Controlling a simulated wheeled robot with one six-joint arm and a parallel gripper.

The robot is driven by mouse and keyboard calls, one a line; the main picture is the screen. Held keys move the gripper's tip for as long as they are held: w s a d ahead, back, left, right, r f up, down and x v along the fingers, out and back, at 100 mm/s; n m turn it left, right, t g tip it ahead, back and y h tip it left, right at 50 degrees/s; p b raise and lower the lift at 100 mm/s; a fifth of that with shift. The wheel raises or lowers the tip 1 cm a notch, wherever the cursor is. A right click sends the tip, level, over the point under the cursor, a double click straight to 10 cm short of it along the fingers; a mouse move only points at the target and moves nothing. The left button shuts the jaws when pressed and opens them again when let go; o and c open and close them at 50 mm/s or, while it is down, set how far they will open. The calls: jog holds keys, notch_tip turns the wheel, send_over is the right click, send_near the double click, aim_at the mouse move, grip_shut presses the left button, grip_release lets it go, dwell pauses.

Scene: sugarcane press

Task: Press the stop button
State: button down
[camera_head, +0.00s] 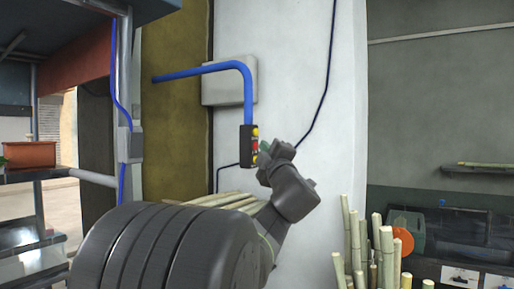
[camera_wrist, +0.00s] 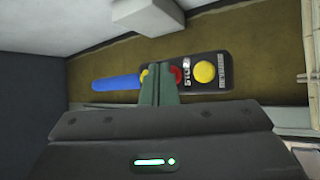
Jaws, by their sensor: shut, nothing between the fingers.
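A black control box (camera_head: 247,150) hangs at the end of a blue pipe (camera_head: 247,88) by the pale wall. In the head view it shows a red button (camera_head: 255,146) between two yellow ones. In the wrist view the box (camera_wrist: 222,64) carries a "STOP" label (camera_wrist: 187,76) beside the red button (camera_wrist: 175,73), with a yellow button (camera_wrist: 205,72) to its right. My gripper (camera_wrist: 159,70) is shut and empty. Its fingertips are in front of the box and hide part of the red button's left side. I cannot tell whether they touch it.
A grey box (camera_head: 229,82) is on the wall above. A dark cable runs down the wall. Cane stalks (camera_head: 357,245) stand upright at lower right, and more canes (camera_head: 222,200) lie behind my arm. A plant pot (camera_head: 30,155) is on a shelf at left.

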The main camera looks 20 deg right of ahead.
jog(key=shift+w+a, duration=0.3)
jog(key=shift+w, duration=0.05)
dwell(0.5)
dwell(0.3)
jog(key=shift+s+d, duration=0.55)
jog(key=shift+s, duration=0.1)
jog(key=s+d, duration=0.1)
jog(key=s, duration=0.1)
jog(key=s+d, duration=0.1)
jog(key=d, duration=0.1)
jog(key=shift+s+d+p, duration=0.2)
jog(key=shift+s+p, duration=0.15)
jog(key=shift+w+a, duration=0.1)
dwell(0.5)
